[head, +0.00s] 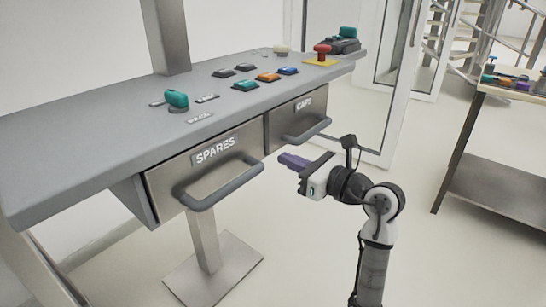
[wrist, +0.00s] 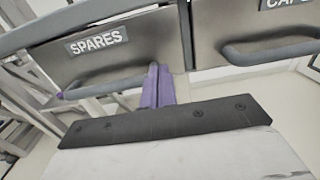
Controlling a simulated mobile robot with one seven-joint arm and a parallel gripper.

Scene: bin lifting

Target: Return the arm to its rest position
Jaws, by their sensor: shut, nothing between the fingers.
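My gripper (head: 292,161) is shut and empty, with its purple fingers together. In the wrist view the closed purple fingers (wrist: 158,86) point toward the drawer fronts. The SPARES drawer (head: 208,166) has a grey bar handle (head: 222,188) and appears to stand out from under the bench. The CAPS drawer (head: 298,115) is beside it with a similar handle (head: 309,134). In the head view my gripper looks apart from both handles.
The grey bench top (head: 120,132) carries a teal knob (head: 177,99), several coloured buttons and a red stop button (head: 322,52). A metal table (head: 490,150) with small items stands at the right. Open floor lies between it and my arm.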

